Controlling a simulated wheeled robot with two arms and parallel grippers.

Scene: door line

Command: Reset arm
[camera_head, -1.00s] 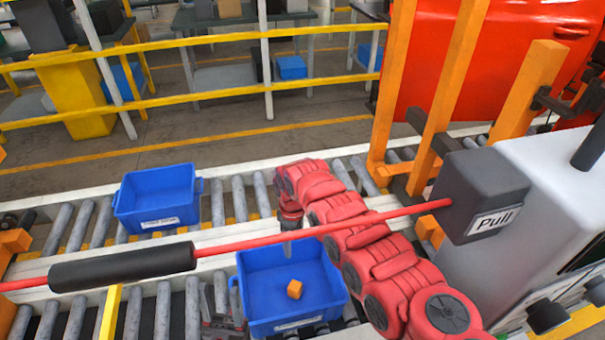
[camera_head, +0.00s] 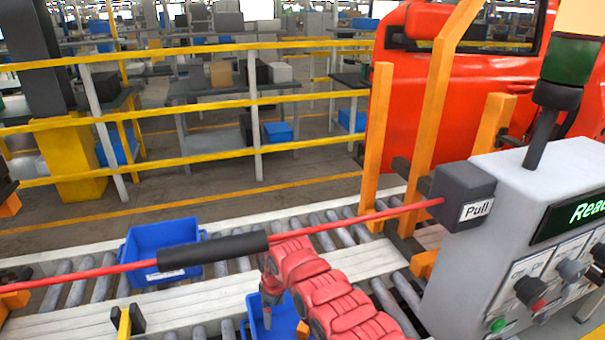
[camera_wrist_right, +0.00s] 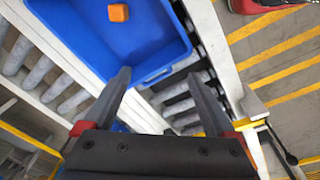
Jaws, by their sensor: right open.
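My right arm is red and reaches over the conveyor in the head view. Its gripper (camera_head: 267,315) points down by the near blue bin (camera_head: 286,318), which is mostly hidden by the arm and cut off by the frame. In the right wrist view the two dark fingers of the right gripper (camera_wrist_right: 160,90) stand wide apart with nothing between them. The near bin (camera_wrist_right: 70,40) lies beyond the fingertips there, with a small orange cube (camera_wrist_right: 118,12) inside. My left gripper does not show.
A second blue bin (camera_head: 160,245) sits on the far rollers. A grey control panel (camera_head: 530,230) stands right. Yellow rails (camera_head: 200,104) run behind.

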